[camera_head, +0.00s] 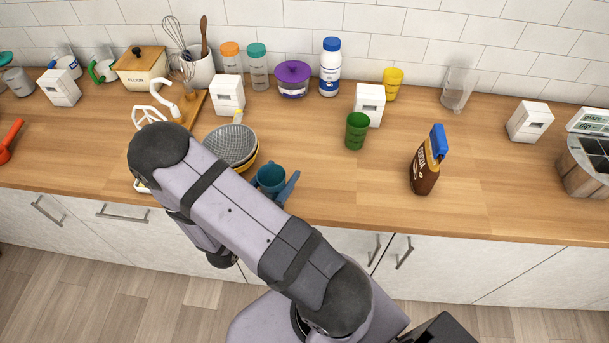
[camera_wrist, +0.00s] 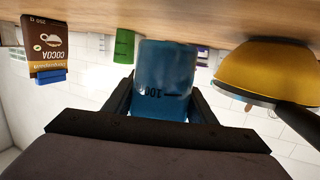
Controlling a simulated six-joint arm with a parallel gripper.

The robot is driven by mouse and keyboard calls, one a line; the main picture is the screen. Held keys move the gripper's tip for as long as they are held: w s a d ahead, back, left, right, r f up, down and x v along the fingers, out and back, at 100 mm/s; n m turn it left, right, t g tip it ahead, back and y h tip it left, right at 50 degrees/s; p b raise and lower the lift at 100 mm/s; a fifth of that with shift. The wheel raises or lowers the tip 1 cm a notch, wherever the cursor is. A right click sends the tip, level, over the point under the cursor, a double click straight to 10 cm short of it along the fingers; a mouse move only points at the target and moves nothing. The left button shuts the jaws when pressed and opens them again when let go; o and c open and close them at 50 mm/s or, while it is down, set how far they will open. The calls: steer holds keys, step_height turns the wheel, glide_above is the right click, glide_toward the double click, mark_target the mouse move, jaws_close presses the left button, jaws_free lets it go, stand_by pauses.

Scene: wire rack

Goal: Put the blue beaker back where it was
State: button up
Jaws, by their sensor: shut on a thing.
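The blue beaker (camera_head: 270,178) is near the front edge of the counter, just right of a stack of bowls. In the wrist view, which is upside down, the beaker (camera_wrist: 164,72) fills the space between the dark fingers of my gripper (camera_wrist: 163,92). Its base is close to the wooden counter; I cannot tell whether it touches. My arm hides part of the counter to the left.
The bowl stack (camera_head: 232,146) stands close on the left. A green beaker (camera_head: 357,131) and a cocoa package (camera_head: 427,163) stand to the right. White block-like boxes, a purple pot (camera_head: 293,80) and bottles stand behind. The counter (camera_head: 330,190) right of my gripper is clear.

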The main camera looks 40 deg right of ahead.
steer(key=s+d+r+m+g+h+b, duration=0.1)
steer(key=s+d+r+m+g, duration=0.15)
steer(key=d, duration=0.45)
steer(key=s+d+r+m+g+b, duration=0.1)
steer(key=s+d+r+g, duration=0.2)
steer(key=d, duration=0.5)
steer(key=w+a+n+t+y, duration=0.1)
steer(key=w+a+n+t, duration=0.1)
steer(key=w+n+t, duration=0.2)
steer(key=shift+w+a+r+t+y, duration=0.35)
steer(key=shift+w+r+t+y, duration=0.1)
steer(key=shift+w+t, duration=0.85)
steer(key=shift+n, duration=0.25)
steer(key=shift+s+f+p, duration=0.1)
steer(key=shift+f+p, duration=0.4)
steer(key=shift+f, duration=2.6)
steer(key=shift+f+p, duration=0.35)
steer(key=shift+f, duration=1.5)
